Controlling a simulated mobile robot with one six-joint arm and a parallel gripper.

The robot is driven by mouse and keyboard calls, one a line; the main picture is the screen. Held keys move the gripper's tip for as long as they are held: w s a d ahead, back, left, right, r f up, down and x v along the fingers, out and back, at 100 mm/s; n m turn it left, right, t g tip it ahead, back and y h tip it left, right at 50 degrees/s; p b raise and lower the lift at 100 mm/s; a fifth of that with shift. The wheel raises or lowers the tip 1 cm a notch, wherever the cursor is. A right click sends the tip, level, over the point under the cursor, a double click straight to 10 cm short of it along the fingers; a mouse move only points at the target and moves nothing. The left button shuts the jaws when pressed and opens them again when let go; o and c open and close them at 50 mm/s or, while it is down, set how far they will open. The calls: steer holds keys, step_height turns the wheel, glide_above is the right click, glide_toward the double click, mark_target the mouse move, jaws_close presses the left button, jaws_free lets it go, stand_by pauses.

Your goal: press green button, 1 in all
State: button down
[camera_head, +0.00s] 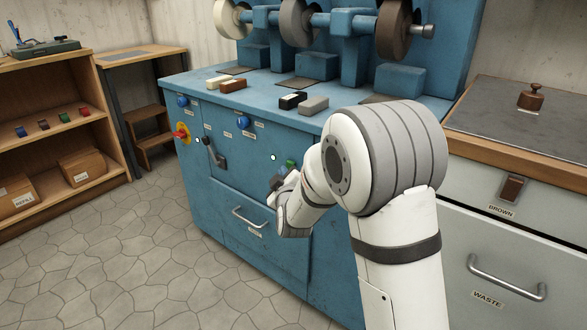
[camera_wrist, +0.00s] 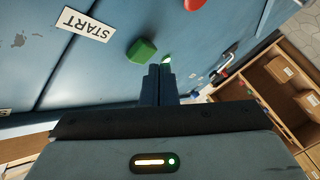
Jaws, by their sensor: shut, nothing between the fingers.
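The green button (camera_wrist: 141,50) is a small block-like knob on the blue cabinet front, beside a white START label (camera_wrist: 86,25) in the wrist view. In the head view my gripper (camera_head: 274,184) is in front of the cabinet, just below the button. I cannot tell whether it touches the panel.
A red button (camera_wrist: 194,4) is near the green one. The blue cabinet (camera_head: 200,150) also carries blue knobs, a red-and-yellow switch (camera_head: 181,133), a dark lever (camera_head: 214,155) and a drawer handle (camera_head: 250,217). Grinding wheels stand on top. Shelves are at left; the floor before the cabinet is clear.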

steer(key=shift+a, duration=0.1)
steer(key=s+a, duration=0.1)
steer(key=s, duration=0.1)
steer(key=s+a, duration=0.2)
steer(key=shift+b, duration=0.3)
steer(key=shift+r, duration=0.1)
stand_by(0.7)
steer(key=s+d+r+m+g+p, duration=0.2)
steer(key=s+d+r+g+p, duration=0.15)
steer(key=r+p, duration=0.45)
steer(key=s+d+r+m+g+p, duration=0.2)
steer(key=s+d+r+p, duration=0.25)
steer(key=r+p, duration=0.35)
steer(key=s+d+r+m+g+p, duration=0.2)
steer(key=s+d+r+g+p, duration=0.1)
steer(key=s, duration=0.5)
steer(key=s+d+r+m+g+h+p, duration=0.1)
steer(key=s+d+r+m+g+p, duration=0.2)
steer(key=s+d+r+p, duration=0.2)
steer(key=s+d+r+m+g+h+p, duration=0.1)
steer(key=s+d+r+m+g+p, duration=0.1)
steer(key=s+r+p, duration=0.7)
steer(key=s+d+g+p, duration=0.1)
steer(key=s+d, duration=0.1)
steer(key=s, duration=0.1)
steer(key=shift+d+r, duration=0.15)
steer(key=shift+d, duration=0.1)
